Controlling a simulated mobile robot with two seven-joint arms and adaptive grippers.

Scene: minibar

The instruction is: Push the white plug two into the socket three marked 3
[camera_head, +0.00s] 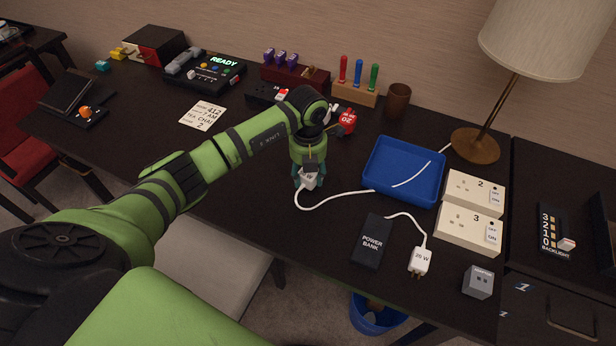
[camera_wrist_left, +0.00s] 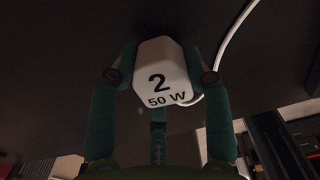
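My left gripper (camera_head: 309,184) is over the middle of the desk. It is shut on the white plug two (camera_head: 309,179). The left wrist view shows the plug (camera_wrist_left: 163,75) between the finger pads (camera_wrist_left: 165,82), with "2" and "50 W" on its face. A white cable runs from the plug to the right, toward the blue tray. Socket three (camera_head: 468,229), a white block marked 3 with an OFF/ON switch, lies at the right of the desk, apart from the gripper. My right gripper is not in view.
Socket two (camera_head: 474,192) lies just behind socket three. A blue tray (camera_head: 376,181) lies between gripper and sockets. In front are a power bank (camera_head: 371,240), a 25 W plug (camera_head: 420,261) and a grey cube (camera_head: 478,282). A lamp (camera_head: 476,146) stands behind.

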